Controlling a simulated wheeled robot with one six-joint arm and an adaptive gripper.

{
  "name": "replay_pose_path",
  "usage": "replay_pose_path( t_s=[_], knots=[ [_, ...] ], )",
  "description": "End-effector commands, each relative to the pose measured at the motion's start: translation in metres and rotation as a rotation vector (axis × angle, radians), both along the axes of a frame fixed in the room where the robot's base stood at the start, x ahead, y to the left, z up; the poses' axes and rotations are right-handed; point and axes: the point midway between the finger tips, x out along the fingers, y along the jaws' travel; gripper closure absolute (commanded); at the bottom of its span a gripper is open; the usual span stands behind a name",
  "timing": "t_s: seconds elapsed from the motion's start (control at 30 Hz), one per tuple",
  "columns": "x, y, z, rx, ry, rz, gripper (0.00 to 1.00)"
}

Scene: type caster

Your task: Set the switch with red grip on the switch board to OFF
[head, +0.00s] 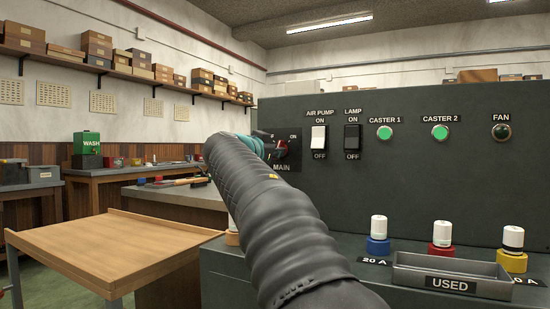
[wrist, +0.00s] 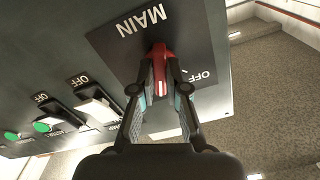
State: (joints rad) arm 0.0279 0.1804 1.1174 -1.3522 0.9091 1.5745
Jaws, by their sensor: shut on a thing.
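The main switch has a red grip (wrist: 159,85) with a pale stripe, which stands out from a dark plate (wrist: 150,45) marked MAIN. In the wrist view, turned about upside down, OFF is printed right of the grip. In the head view a bit of the red grip (head: 281,149) shows beside my gripper (head: 266,143), with ON printed up and to its right. My gripper also shows in the wrist view (wrist: 161,88), its fingers shut on the red grip from both sides. The arm and fingers hide much of the switch, and I cannot tell its setting.
Right of it on the board (head: 400,190) are a white AIR PUMP rocker (head: 318,138), a black LAMP rocker (head: 352,138), two lit green lamps (head: 384,132) and a dark FAN lamp (head: 501,132). Below stand white-topped fuses (head: 441,236) and a grey USED tray (head: 450,262).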

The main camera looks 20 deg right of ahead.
Motion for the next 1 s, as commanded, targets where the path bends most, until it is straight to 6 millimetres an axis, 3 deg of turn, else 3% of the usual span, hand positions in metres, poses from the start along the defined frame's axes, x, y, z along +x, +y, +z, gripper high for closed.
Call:
replay_pose_path(
  t_s=[1.0],
  knots=[
    [-0.0010, -0.0016, -0.0007, -0.572, 0.738, -0.001, 1.00]
  ],
)
